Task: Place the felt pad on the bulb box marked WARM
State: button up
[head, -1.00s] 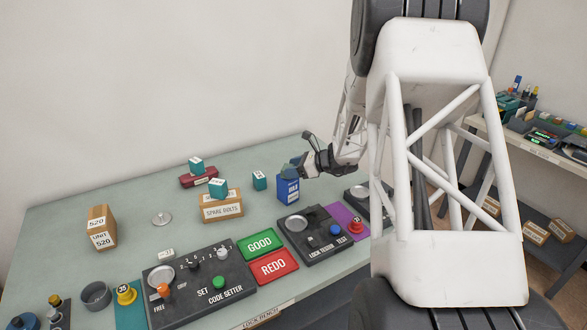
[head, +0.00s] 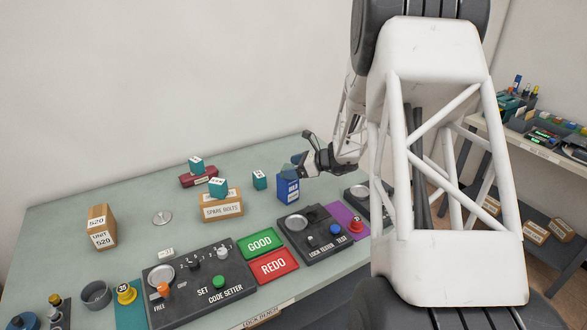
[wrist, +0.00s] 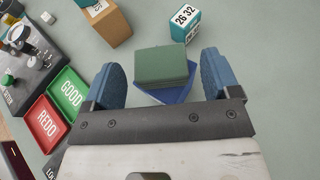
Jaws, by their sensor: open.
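A blue box (head: 288,189) with white lettering stands upright toward the back right of the bench; the word on it is too small to read surely. In the wrist view a green pad (wrist: 163,66) lies over the blue box (wrist: 178,97), turned relative to it, with a blue corner showing on the near side. The pad appears to rest on the box. My gripper (head: 294,167) is at the box's top. In the wrist view my gripper (wrist: 161,82) is open, its two blue fingers apart on either side of the pad.
A SPARE BOLTS carton (head: 222,208) with a teal box on it and another small teal box (head: 260,180) stand left of the blue box. The GOOD tray (head: 261,243), REDO tray (head: 273,266) and a dark tester panel (head: 312,235) lie in front.

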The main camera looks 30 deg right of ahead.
jog(key=v, duration=1.2)
jog(key=shift+a, duration=0.1)
dwell(0.4)
jog(key=s+a+r+n+g+h, duration=0.15)
jog(key=s+a+r+n, duration=0.25)
jog(key=a, duration=0.4)
jog(key=s+a+r+n+g, duration=0.3)
jog(key=s+a+n, duration=0.1)
jog(key=a, duration=0.4)
jog(key=s+a+r+n+g+h, duration=0.1)
jog(key=s+a+r+n+g, duration=0.3)
jog(key=a, duration=0.5)
jog(key=s+a+r+n+h, duration=0.1)
jog(key=s+a+n+h, duration=0.2)
jog(key=s, duration=0.8)
jog(key=s+a+r+n+t+h, duration=0.1)
jog(key=s+a+n+h, duration=0.3)
jog(key=s+n, duration=0.7)
jog(key=shift+a+r+n, duration=0.4)
jog(key=shift+a+r, duration=0.35)
jog(key=shift+a, duration=0.65)
jog(key=shift+t, duration=0.25)
